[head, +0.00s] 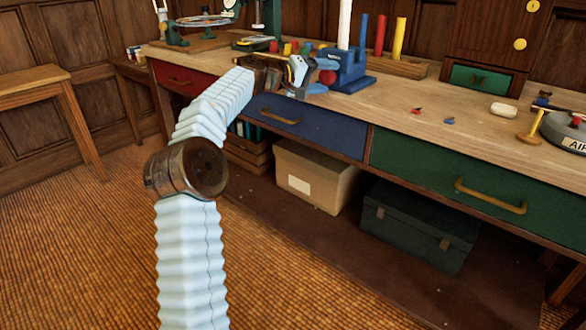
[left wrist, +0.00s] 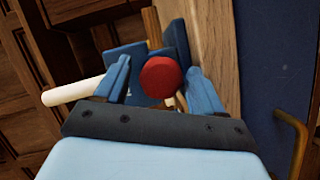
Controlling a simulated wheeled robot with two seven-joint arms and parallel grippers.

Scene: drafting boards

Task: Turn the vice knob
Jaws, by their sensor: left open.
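The blue vice (head: 349,70) stands at the front edge of the wooden workbench. Its round red knob (head: 327,77) faces my left gripper (head: 303,74). In the left wrist view the red knob (left wrist: 160,77) shows between the two blue fingers of my left gripper (left wrist: 158,68), which is open. The blue body of the vice (left wrist: 130,58) is behind the knob. I cannot tell whether the fingers reach around the knob or stop just short of it. My right gripper is not in view.
Coloured cylinders stand in a wooden block (head: 400,67) behind the vice. A white piece (head: 503,110) and a grey round object (head: 567,130) lie at the right. Drawers with handles, including a blue one (head: 325,130), front the bench. Boxes (head: 316,175) sit below.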

